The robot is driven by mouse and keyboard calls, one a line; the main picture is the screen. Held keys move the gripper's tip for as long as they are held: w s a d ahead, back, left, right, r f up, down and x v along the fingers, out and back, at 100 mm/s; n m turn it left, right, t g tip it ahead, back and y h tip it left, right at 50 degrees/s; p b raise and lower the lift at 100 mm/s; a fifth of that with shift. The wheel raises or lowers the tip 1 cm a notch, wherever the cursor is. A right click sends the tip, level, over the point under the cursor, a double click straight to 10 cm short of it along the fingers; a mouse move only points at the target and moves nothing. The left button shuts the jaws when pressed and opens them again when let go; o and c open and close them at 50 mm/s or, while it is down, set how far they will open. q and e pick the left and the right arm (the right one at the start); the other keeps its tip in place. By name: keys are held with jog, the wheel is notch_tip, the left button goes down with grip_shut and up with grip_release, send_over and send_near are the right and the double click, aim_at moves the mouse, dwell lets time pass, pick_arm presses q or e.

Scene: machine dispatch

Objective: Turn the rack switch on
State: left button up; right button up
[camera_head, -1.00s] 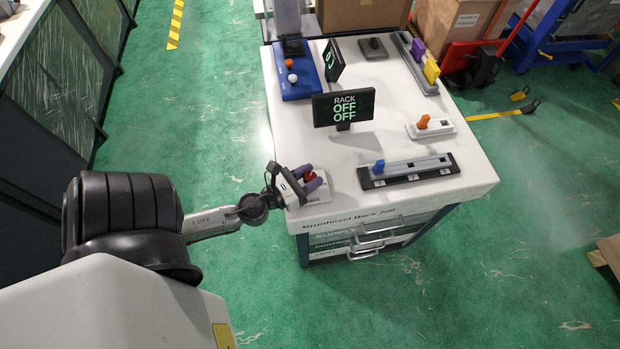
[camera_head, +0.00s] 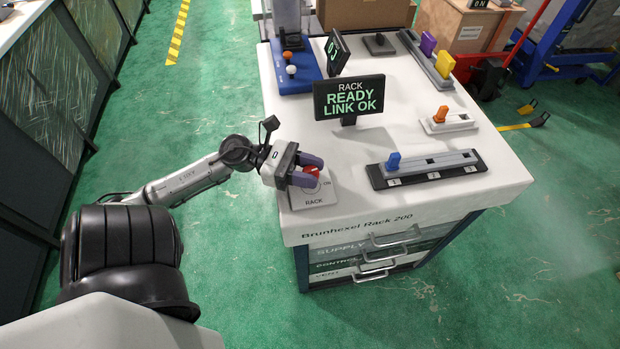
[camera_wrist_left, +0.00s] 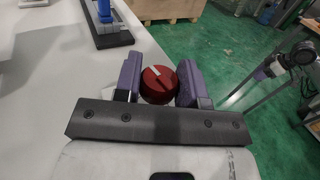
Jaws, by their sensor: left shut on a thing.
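The rack switch is a red rotary knob (camera_head: 312,171) on a pale base plate (camera_head: 314,196) marked RACK and ON, at the table's near left corner. My left gripper (camera_head: 309,170) reaches in from the left and is shut on the knob, with its purple fingers on either side. In the left wrist view the red knob (camera_wrist_left: 159,84) sits between the fingers, with a light pointer line on its top. The small black screen (camera_head: 349,98) reads RACK READY LINK OK. My right gripper (camera_wrist_left: 278,66) shows small at the right of the left wrist view; its jaw state is unclear.
A slider bar with a blue handle (camera_head: 394,161) lies right of the switch. An orange-handled switch (camera_head: 441,115) and a rail with purple and yellow blocks (camera_head: 445,64) stand farther back. Drawers with grey handles (camera_head: 384,240) are below the tabletop.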

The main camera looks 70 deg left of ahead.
pick_arm(q)
jog(key=shift+m+g+h+b, duration=0.7)
jog(key=shift+m+g+h, duration=0.3)
jog(key=shift+g, duration=0.3)
jog(key=o, duration=0.9)
jog(key=shift+p+v, duration=1)
jog(key=shift+v, duration=5.9)
jog(key=shift+f, duration=0.15)
